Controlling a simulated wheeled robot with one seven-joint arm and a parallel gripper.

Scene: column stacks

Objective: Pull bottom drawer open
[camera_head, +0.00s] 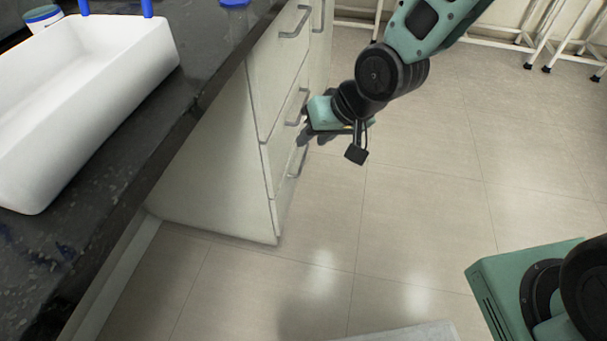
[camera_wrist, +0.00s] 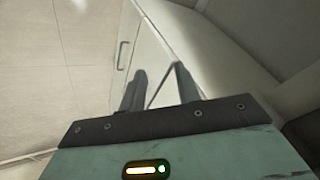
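The white drawer cabinet (camera_head: 262,110) stands under the dark counter in the head view, with a column of drawers with grey bar handles. The bottom drawer (camera_head: 285,190) looks closed, and its handle (camera_head: 298,164) shows just below my gripper. My gripper (camera_head: 303,132) is close to the drawer fronts, between the middle handle (camera_head: 298,108) and the bottom handle. In the wrist view, my gripper's two fingers (camera_wrist: 161,85) stand apart over a pale drawer front. One handle (camera_wrist: 122,55) shows left of the fingers; which drawer it belongs to is unclear. Contact with the bottom handle cannot be made out.
A white basin (camera_head: 90,85) sits on the dark counter (camera_head: 215,75) at left. White-legged frames (camera_head: 500,42) stand along the far wall. The tiled floor (camera_head: 420,190) right of the cabinet is clear. A pale flat surface (camera_head: 415,332) shows at the bottom edge.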

